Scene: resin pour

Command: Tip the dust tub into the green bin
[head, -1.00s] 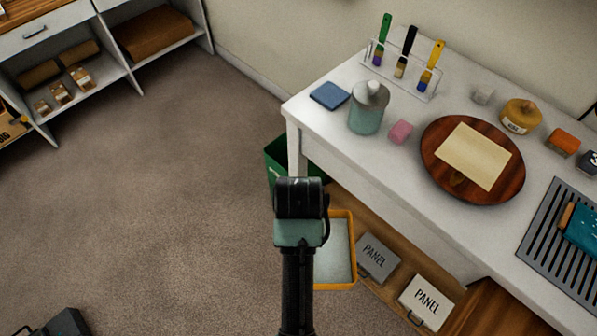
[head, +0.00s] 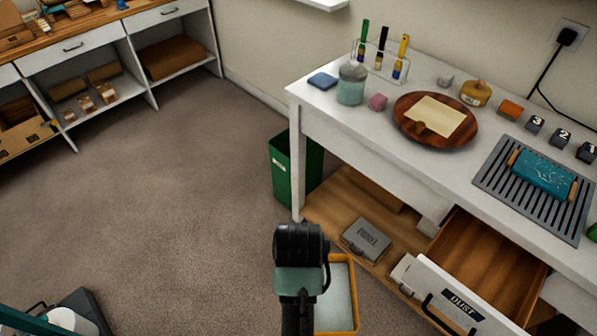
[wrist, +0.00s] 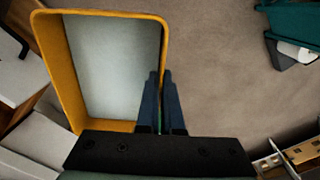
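The dust tub is a yellow-rimmed tub (head: 355,300) with a pale grey inside. It shows below the table in the head view, beside my wrist, and fills the upper left of the wrist view (wrist: 62,60). My gripper (wrist: 161,85) has its two dark fingers close together on the tub's right wall and looks shut on it. The tub looks roughly level. Its lower parts are hidden in the head view. The green bin (head: 283,165) stands on the floor at the left end of the white table, partly behind the table leg, apart from the tub.
The white table (head: 340,120) carries a jar, brushes and a round wooden board. An open drawer (head: 455,300) labelled DUST juts out at the right. A low shelf (head: 330,205) holds a grey panel case (head: 366,238). Carpet (head: 180,190) left of the bin is clear.

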